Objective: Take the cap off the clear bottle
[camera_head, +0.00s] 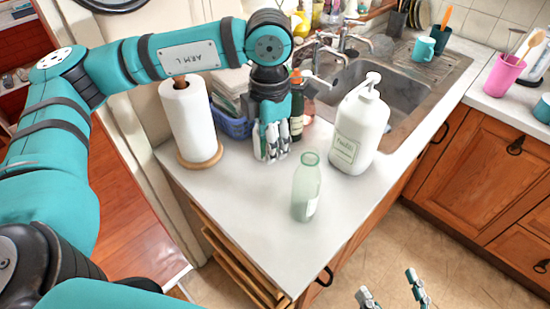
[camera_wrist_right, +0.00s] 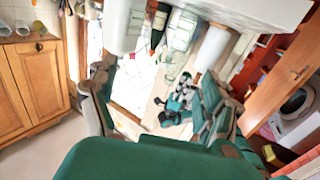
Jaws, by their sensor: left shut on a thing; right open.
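The clear bottle (camera_head: 307,187), pale green with a label low on its side, stands upright on the white counter. Its mouth shows as a bare ring with no cap on it. My left gripper (camera_head: 270,150) points down, to the left of and behind the bottle, apart from it. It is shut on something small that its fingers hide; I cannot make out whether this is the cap. My right gripper (camera_head: 392,290) is open and empty, low in front of the counter, over the floor. Its spread fingers also show in the right wrist view (camera_wrist_right: 158,98).
A white pump bottle (camera_head: 360,130) stands right of the clear bottle, near the sink (camera_head: 390,80). A paper towel roll (camera_head: 190,125) stands at the left. Dark bottles and a blue basket (camera_head: 232,125) are behind my left gripper. The front counter is free.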

